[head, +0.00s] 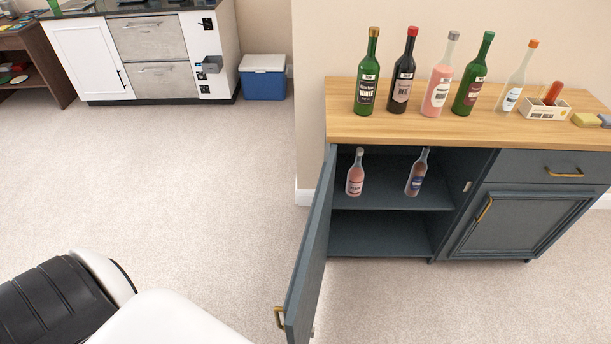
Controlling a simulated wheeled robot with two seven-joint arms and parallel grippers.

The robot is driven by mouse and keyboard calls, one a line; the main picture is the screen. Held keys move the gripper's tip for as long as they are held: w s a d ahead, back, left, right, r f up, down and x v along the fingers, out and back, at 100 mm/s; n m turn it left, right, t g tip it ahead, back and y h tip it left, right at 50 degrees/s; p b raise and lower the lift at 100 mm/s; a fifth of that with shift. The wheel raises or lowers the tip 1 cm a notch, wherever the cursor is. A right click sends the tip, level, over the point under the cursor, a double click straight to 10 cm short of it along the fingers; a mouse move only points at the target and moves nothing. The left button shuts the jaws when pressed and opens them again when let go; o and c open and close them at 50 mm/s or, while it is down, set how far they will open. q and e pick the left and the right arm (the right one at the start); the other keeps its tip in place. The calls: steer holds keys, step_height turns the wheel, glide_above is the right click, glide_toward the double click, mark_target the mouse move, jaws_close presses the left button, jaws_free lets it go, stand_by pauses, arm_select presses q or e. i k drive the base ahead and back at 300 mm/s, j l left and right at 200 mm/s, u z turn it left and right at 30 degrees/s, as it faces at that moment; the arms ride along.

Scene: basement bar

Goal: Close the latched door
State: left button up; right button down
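The blue-grey cabinet door (312,250) hangs wide open on the left side of the cabinet (449,210), swung out toward me. Its brass handle (279,317) is near the free edge, low in the picture. A small latch plate (467,186) shows on the right inner side of the open compartment. Two bottles stand on the inner shelf, a pink one (355,175) and one with a blue label (416,174). Parts of my arm are at the lower left, apart from the door. Neither of my grippers is in view.
Several bottles (438,75), a small box (545,108) and a sponge (586,119) sit on the wooden top. The right cabinet door (516,222) is shut. A blue cooler (263,78) stands by the far wall. The carpet left of the open door is clear.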

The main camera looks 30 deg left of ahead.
mark_target(299, 308)
steer(key=k+j, duration=0.1)
steer(key=j, duration=0.35)
steer(key=k+j, duration=0.1)
steer(key=j, duration=0.35)
steer(key=k+j, duration=0.15)
steer(key=j, duration=0.3)
